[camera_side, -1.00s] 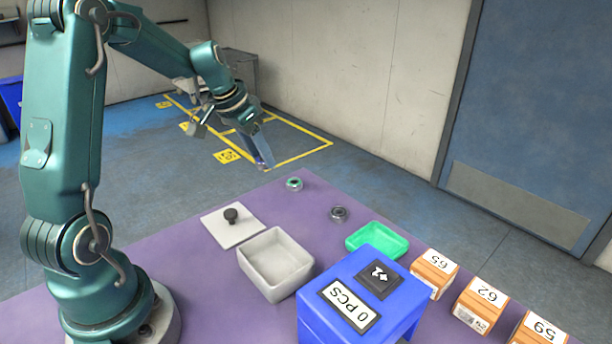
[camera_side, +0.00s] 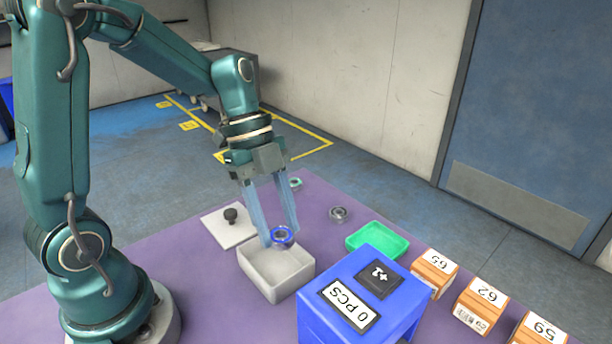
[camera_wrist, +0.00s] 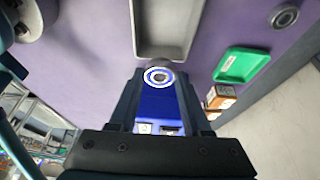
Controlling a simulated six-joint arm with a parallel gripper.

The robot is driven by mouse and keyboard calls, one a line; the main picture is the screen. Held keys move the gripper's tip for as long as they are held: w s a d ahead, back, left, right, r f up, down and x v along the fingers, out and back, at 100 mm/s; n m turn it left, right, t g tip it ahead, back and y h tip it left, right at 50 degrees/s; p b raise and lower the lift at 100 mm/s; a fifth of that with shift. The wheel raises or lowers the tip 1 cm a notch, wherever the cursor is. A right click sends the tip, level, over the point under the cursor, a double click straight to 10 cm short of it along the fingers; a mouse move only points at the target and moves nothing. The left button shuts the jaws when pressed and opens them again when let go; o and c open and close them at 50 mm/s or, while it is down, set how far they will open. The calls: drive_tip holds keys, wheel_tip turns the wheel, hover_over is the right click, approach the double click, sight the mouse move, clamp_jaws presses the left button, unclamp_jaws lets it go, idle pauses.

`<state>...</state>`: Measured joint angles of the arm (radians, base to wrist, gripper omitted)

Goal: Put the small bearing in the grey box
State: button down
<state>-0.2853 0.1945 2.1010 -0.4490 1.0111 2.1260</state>
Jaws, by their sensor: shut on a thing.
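My gripper (camera_side: 279,238) is shut on a small bearing (camera_side: 282,236) with a blue ring, held between the fingertips. In the side view it appears over the back part of the open grey box (camera_side: 276,281). The bearing also shows in the wrist view (camera_wrist: 158,76) between the fingers, with the grey box (camera_wrist: 142,45) beyond it. The box's inside looks empty where it shows. A plain metal bearing (camera_side: 338,214) and a bearing with a green ring (camera_side: 296,183) lie on the purple table, the green one partly behind my gripper.
A grey lid (camera_side: 228,231) with a black knob lies left of the box. Orange-and-white numbered boxes (camera_side: 478,304) line the right edge.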

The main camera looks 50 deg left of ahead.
drive_tip(key=shift+f, duration=4.15)
drive_tip(key=shift+c, duration=1.4)
unclamp_jaws()
drive_tip(key=shift+w+r, duration=0.15)
drive_tip(key=shift+r, duration=3.85)
drive_tip(key=shift+d, duration=0.1)
